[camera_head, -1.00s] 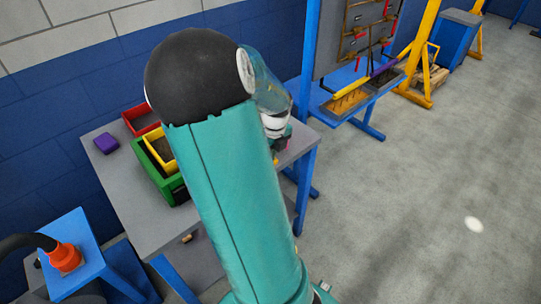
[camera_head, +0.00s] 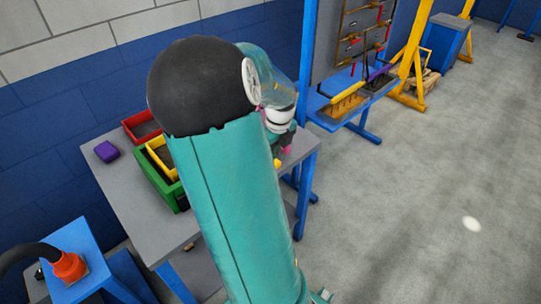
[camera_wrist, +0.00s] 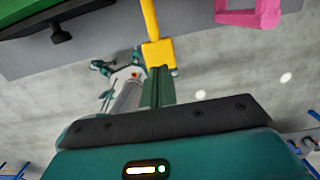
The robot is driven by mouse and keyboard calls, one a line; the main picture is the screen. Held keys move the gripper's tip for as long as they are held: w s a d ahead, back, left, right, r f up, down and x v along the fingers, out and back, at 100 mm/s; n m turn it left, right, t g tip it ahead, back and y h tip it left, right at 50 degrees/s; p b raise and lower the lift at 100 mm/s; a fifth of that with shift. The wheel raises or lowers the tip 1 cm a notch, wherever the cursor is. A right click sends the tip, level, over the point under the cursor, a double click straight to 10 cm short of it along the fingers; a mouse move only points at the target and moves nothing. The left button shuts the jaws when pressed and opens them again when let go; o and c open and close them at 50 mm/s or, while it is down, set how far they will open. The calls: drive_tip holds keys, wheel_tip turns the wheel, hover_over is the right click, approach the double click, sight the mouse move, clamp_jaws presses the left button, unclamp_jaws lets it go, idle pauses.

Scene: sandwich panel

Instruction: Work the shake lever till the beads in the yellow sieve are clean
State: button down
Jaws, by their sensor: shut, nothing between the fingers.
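The yellow sieve (camera_head: 158,146) sits over a green box (camera_head: 160,186) on the grey table in the head view; my arm hides its right part, and the beads cannot be made out. In the wrist view a yellow lever (camera_wrist: 150,20) ends in a yellow block (camera_wrist: 158,54), just at the tips of my gripper (camera_wrist: 157,72). My gripper is shut and empty, its fingers lined up with the block; whether they touch it I cannot tell. A small yellow piece (camera_head: 277,163) shows below my wrist in the head view. Part of the green box (camera_wrist: 40,14) shows at the wrist view's top left.
A red bin (camera_head: 141,126) and a purple block (camera_head: 106,151) stand on the table (camera_head: 130,205). A pink piece (camera_wrist: 247,12) lies right of the lever. A blue stand with an orange fitting (camera_head: 68,267) is at lower left. Floor to the right is open.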

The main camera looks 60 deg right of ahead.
wheel_tip(320, 180, up, 10)
drive_tip(key=shift+s+r, duration=0.2)
drive_tip(key=shift+s, duration=0.25)
drive_tip(key=shift+w, duration=0.15)
idle(1.1)
